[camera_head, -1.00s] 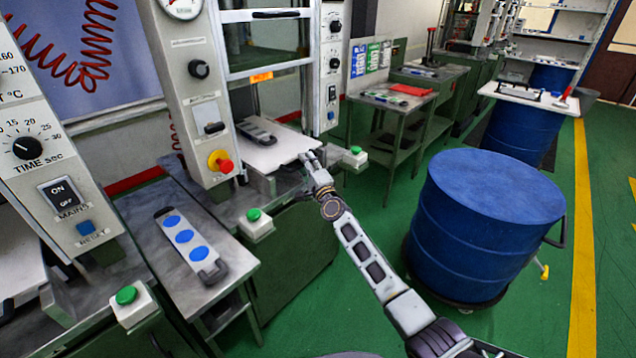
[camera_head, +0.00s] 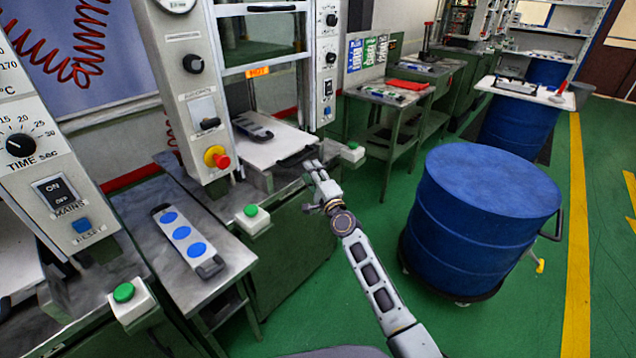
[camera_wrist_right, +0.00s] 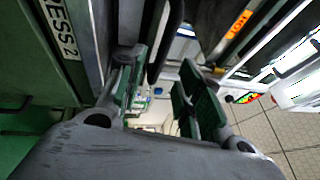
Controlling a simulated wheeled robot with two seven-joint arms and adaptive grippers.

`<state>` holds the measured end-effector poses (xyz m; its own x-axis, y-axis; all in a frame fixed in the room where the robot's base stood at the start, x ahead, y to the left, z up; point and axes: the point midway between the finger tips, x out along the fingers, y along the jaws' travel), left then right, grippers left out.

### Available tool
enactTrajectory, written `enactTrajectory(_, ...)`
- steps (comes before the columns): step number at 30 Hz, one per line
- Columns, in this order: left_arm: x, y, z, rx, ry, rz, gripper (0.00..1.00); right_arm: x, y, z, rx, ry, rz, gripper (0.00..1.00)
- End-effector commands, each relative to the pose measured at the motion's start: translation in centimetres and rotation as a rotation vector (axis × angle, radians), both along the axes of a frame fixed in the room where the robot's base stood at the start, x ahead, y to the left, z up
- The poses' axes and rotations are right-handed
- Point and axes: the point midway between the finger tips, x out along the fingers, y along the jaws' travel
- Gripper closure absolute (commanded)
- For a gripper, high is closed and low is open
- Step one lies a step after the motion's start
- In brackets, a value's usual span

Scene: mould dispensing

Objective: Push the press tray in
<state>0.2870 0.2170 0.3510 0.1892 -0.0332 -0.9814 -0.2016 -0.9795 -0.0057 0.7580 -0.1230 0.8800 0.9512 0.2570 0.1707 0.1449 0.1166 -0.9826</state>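The press tray (camera_head: 277,151) is a pale flat plate in the press opening, with a dark mould (camera_head: 254,127) lying on it near the back left. A dark strip, perhaps its handle, runs along its front right edge. My right gripper (camera_head: 316,172) is just in front of that edge, seemingly a little apart from it. In the right wrist view its two green-padded fingers (camera_wrist_right: 160,95) stand apart with nothing clearly held between them. A dark bar crosses beyond the fingertips there. My left gripper is not in view.
A side table (camera_head: 165,205) at left holds a mould with blue discs (camera_head: 182,232). Green buttons (camera_head: 251,211) and a red emergency stop (camera_head: 222,161) sit close to the tray. A blue drum (camera_head: 485,220) stands right of my arm. Green floor lies between.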

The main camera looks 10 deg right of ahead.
Motion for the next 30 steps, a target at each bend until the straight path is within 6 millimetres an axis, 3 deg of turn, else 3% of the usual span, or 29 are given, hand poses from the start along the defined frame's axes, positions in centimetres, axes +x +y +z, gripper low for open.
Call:
enactTrajectory(15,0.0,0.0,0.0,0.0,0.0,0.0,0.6,-3.7,-1.0,-0.7,-0.001,0.001,0.0,0.65)
enactTrajectory(30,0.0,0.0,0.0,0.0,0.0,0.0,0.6,-4.0,-1.1,-0.8,-0.001,0.001,0.0,0.65)
